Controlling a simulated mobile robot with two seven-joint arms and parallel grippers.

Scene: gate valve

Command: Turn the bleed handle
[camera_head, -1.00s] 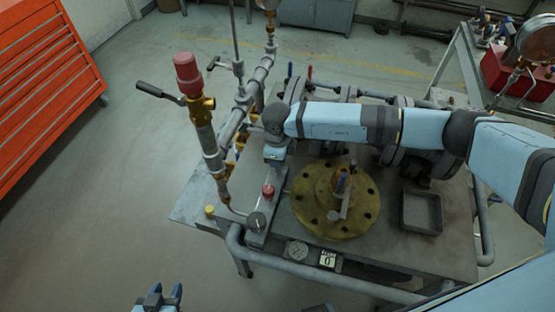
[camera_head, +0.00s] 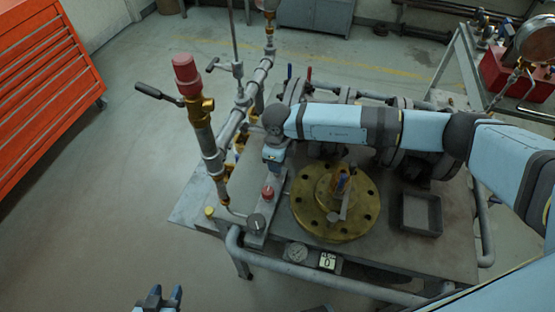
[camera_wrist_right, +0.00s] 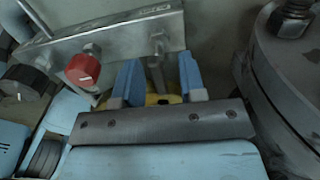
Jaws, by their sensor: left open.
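My right gripper (camera_wrist_right: 161,80) has its two blue fingers apart, one on each side of a slim grey stem (camera_wrist_right: 157,65) on a metal bracket (camera_wrist_right: 120,40). A gap shows beside the stem. A yellow part lies behind the fingers. I cannot tell whether this stem is the bleed handle. In the head view my right arm reaches from the right to the panel, and its fingertips are hidden. A dark lever handle (camera_head: 158,94) sticks out left from the red-capped brass valve (camera_head: 187,78). My left gripper (camera_head: 166,297) is open and empty at the bottom edge, away from the bench.
A red knob (camera_head: 268,192) and a black knob (camera_head: 256,222) sit on the panel near my right gripper. A brass flange (camera_head: 310,218) and a grey tray (camera_head: 435,228) are on the bench. An orange tool cabinet (camera_head: 45,80) stands left. The floor between is clear.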

